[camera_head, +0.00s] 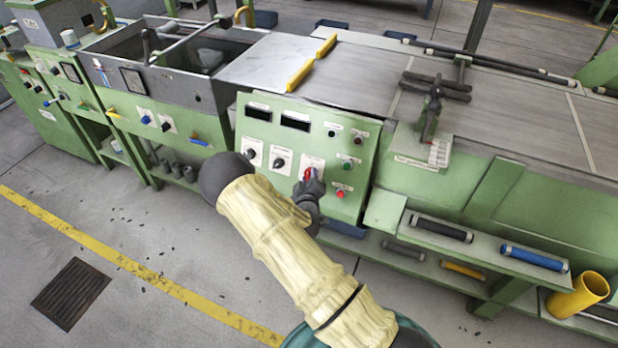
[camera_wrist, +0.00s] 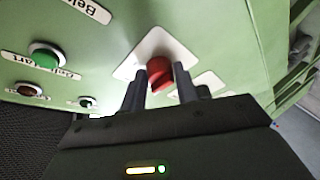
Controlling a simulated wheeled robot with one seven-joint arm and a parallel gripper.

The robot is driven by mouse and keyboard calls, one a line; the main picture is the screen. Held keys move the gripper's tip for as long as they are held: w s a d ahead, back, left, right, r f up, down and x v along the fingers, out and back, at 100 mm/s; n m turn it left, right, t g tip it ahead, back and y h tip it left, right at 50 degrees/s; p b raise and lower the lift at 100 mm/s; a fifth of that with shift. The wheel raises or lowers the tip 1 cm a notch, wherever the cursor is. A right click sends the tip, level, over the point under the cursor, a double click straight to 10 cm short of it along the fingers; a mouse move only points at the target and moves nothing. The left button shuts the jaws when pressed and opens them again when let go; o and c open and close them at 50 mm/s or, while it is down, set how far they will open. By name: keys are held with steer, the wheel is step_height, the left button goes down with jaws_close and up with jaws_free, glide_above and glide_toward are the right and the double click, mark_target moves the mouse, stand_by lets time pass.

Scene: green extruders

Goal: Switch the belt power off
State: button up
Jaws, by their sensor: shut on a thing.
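The green control panel (camera_head: 289,117) stands at the middle of the head view. A red knob (camera_head: 309,174) on a white plate sits low on the panel, right of two dark knobs. I take it to be the belt power switch, but its label is not readable. My gripper (camera_head: 310,186) is at the panel, with its fingers closed around the red knob. In the wrist view the red knob (camera_wrist: 159,73) lies between the two dark fingertips of my gripper (camera_wrist: 158,80). The knob's lower part and its exact setting are hidden by the fingers.
A green button (camera_wrist: 46,60) labelled as a belt start sits near the red knob. A red button (camera_head: 340,194) is at the panel's lower right. A shelf with rollers (camera_head: 440,229) and a yellow cylinder (camera_head: 578,294) stand to the right. Open floor lies to the left.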

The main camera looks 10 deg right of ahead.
stand_by(0.4)
steer(key=o, duration=0.9)
steer(key=shift+o, duration=0.2)
steer(key=v, duration=1.7)
steer(key=shift+s, duration=0.2)
steer(key=shift+r, duration=0.1)
